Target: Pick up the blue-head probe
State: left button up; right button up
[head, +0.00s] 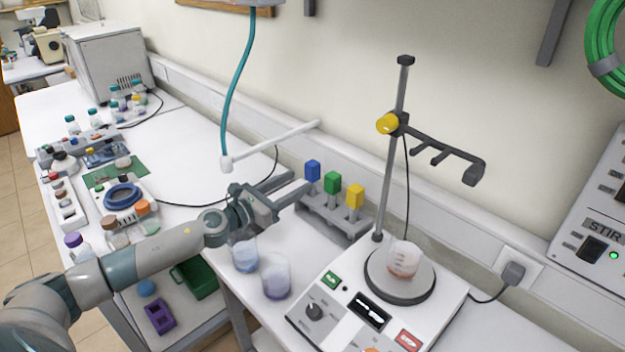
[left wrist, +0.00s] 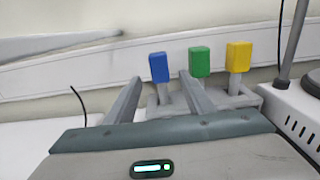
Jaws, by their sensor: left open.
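The blue-head probe (head: 312,171) stands upright at the left end of a grey rack (head: 322,214), beside a green-head probe (head: 332,183) and a yellow-head probe (head: 355,195). My left gripper (head: 296,182) is open, with its fingers pointing at the blue-head probe from the left. In the left wrist view the blue head (left wrist: 159,67) shows between the two fingers (left wrist: 160,84), beyond their tips. The green head (left wrist: 200,61) is just right of the right finger. No contact with the blue-head probe is visible. My right gripper is not in view.
A hotplate stirrer (head: 345,310) with a beaker (head: 403,260) and a clamp stand (head: 390,185) is to the right. A white arm with a teal tube (head: 236,95) hangs behind my gripper.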

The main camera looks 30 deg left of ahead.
aim_at(308, 175)
pick_arm(q)
jog(key=shift+w, duration=0.1)
jog(key=shift+w+d+r+p, duration=0.25)
jog(key=shift+w+p, duration=0.35)
jog(key=p+x, duration=0.1)
jog(key=x, duration=0.2)
jog(key=shift+w+d+f, duration=0.1)
jog(key=shift+w+f, duration=0.1)
jog(key=shift+w, duration=0.2)
jog(key=c, duration=1.1)
jog(key=shift+c, duration=0.2)
